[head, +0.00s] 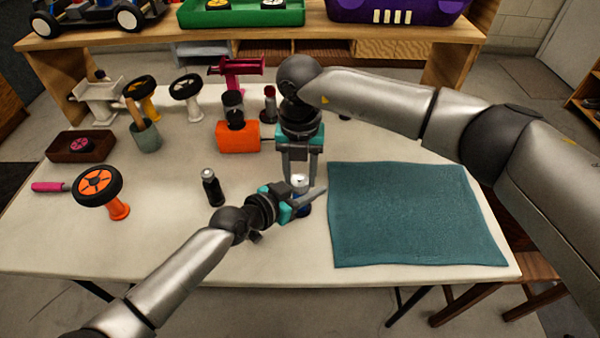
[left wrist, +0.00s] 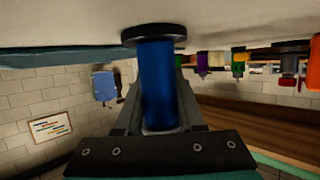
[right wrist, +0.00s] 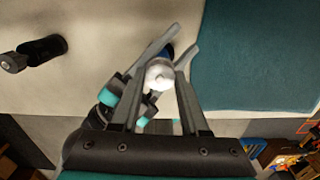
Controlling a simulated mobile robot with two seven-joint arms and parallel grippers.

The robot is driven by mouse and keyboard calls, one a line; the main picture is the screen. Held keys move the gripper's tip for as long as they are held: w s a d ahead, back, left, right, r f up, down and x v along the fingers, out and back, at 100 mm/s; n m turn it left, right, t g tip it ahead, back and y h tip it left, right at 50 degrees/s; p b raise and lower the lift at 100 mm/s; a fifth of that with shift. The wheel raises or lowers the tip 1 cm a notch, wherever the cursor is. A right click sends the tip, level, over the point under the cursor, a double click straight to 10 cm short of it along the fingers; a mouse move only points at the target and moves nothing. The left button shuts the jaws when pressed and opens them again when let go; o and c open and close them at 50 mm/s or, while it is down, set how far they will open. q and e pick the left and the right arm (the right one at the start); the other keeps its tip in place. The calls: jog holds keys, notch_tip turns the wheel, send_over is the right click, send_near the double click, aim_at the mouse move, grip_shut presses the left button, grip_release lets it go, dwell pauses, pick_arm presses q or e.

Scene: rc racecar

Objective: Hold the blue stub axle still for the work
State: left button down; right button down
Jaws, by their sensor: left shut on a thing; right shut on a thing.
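The blue stub axle (head: 304,210) stands upright on the white table, left of the teal mat; in the left wrist view it is a blue post (left wrist: 158,85) on a dark round base. My left gripper (head: 308,197) is shut on the blue post from the side, low over the table. My right gripper (head: 299,178) points down from above and is shut on a pale, silvery round piece (right wrist: 160,75) at the top of the axle. The fingers hide much of the axle, and how the round piece sits on it is unclear.
The teal mat (head: 415,215) lies just right. A dark bottle (head: 212,188) stands left of my left gripper. An orange stub axle (head: 118,208) carrying a wheel (head: 97,185), an orange device (head: 238,137) and a cup (head: 146,136) stand farther left and back. The front table strip is clear.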

aim_at(300, 178)
jog(key=shift+m, duration=1.1)
jog(key=shift+c, duration=1.9)
grip_release()
jog(key=shift+r, duration=0.1)
notch_tip(300, 178, up, 12)
pick_arm(q)
jog(key=shift+c, duration=2.2)
grip_release()
